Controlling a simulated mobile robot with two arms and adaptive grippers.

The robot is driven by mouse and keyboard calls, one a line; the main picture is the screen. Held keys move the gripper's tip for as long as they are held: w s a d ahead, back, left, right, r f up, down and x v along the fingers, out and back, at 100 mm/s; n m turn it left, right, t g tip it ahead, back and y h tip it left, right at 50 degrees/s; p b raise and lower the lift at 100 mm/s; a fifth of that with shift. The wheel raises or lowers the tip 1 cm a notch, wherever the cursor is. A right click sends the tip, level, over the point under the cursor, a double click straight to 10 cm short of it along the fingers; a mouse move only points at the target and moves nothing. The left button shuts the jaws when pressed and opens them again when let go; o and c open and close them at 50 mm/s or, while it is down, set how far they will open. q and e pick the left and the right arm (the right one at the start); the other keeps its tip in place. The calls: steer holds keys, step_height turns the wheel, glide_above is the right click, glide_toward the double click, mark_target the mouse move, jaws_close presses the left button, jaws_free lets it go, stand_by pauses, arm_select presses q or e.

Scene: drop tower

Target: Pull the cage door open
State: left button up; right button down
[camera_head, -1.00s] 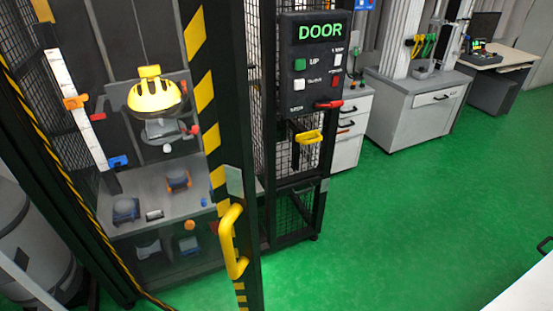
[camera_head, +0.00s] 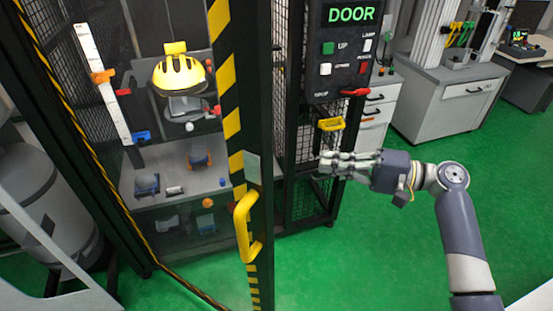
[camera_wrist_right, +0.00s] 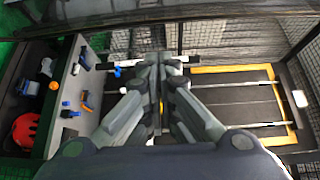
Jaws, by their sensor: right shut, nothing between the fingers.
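The cage door (camera_head: 228,97) has a black frame with yellow and black stripes. Its yellow handle (camera_head: 243,228) is on the door's lower part in the head view. The door stands at an angle to the cage, and the green floor shows to its right. My right gripper (camera_head: 326,164) is to the right of the handle and higher in the picture, apart from it. Its fingers point left and are shut with nothing between them. The right wrist view shows the gripper's fingers (camera_wrist_right: 160,75) pointing toward the cage. My left gripper is not in view.
A control panel (camera_head: 343,50) reading DOOR is on the cage post above my right gripper. A yellow helmet (camera_head: 180,76) hangs inside the cage. A grey cabinet (camera_head: 440,105) stands behind on the right. Green floor (camera_head: 370,250) is open on the right.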

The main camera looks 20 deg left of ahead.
steer(key=s+a+r+p, duration=0.1)
steer(key=s+a+p, duration=0.1)
steer(key=a, duration=0.3)
steer(key=s+a+r+n+g+p, duration=0.1)
steer(key=s+a+p, duration=0.2)
steer(key=a+p, duration=0.2)
steer(key=shift+s+a+r, duration=0.25)
steer(key=shift+a, duration=0.2)
steer(key=shift+s, duration=0.1)
